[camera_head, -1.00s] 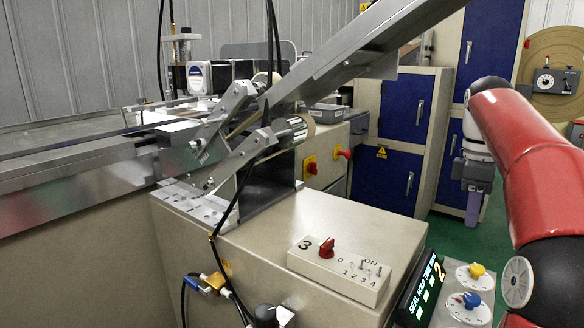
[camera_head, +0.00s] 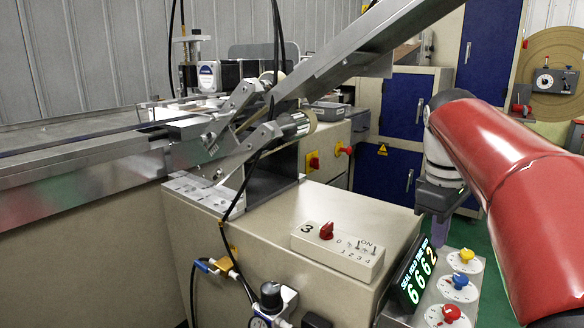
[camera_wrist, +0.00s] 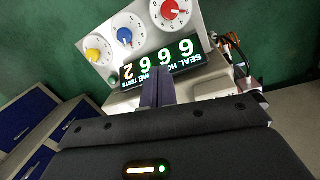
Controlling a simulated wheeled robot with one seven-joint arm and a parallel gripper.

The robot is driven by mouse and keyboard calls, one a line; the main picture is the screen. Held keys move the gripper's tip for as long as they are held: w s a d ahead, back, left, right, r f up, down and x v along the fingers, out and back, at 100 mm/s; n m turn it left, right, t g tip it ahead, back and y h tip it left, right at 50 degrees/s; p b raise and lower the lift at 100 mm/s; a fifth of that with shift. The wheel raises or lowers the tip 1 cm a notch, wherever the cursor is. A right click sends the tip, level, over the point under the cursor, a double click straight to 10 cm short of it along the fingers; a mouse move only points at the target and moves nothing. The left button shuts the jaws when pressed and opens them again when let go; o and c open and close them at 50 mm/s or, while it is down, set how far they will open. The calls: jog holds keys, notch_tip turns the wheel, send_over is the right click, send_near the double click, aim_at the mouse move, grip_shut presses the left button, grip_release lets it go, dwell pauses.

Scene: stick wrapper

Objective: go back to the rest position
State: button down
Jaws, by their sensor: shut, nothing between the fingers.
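My gripper (camera_head: 440,232) hangs fingers-down in the head view, at the right of the cream machine and just behind the dial panel. Its purple fingers are together with nothing between them. They also show in the wrist view (camera_wrist: 158,88), in front of the green-lit display (camera_wrist: 162,62). My red arm fills the right side of the head view. The display (camera_head: 415,275) reads 6 6 6 2. Next to it are a yellow knob (camera_head: 467,255), a blue knob (camera_head: 460,281) and a red knob (camera_head: 450,312) on white dials.
A switch box (camera_head: 337,250) with a red knob sits on the machine's top (camera_head: 350,210). A slanted metal chute (camera_head: 350,50) rises above it. Blue-door cabinets (camera_head: 403,105) stand behind. Green floor (camera_head: 478,235) shows between my arm and the cabinets.

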jog(key=s+a+f+m+t, duration=0.2)
jog(key=s+a+f+m, duration=0.2)
jog(key=s+f, duration=0.3)
jog(key=s+a+f+m+t+y, duration=0.1)
jog(key=s+a+f+m+t, duration=0.1)
jog(key=s+a+f, duration=0.4)
jog(key=s+f+m, duration=0.1)
jog(key=s, duration=0.2)
jog(key=shift+s+f+m+t, duration=0.3)
jog(key=shift+f+m+t, duration=0.1)
dwell(2.1)
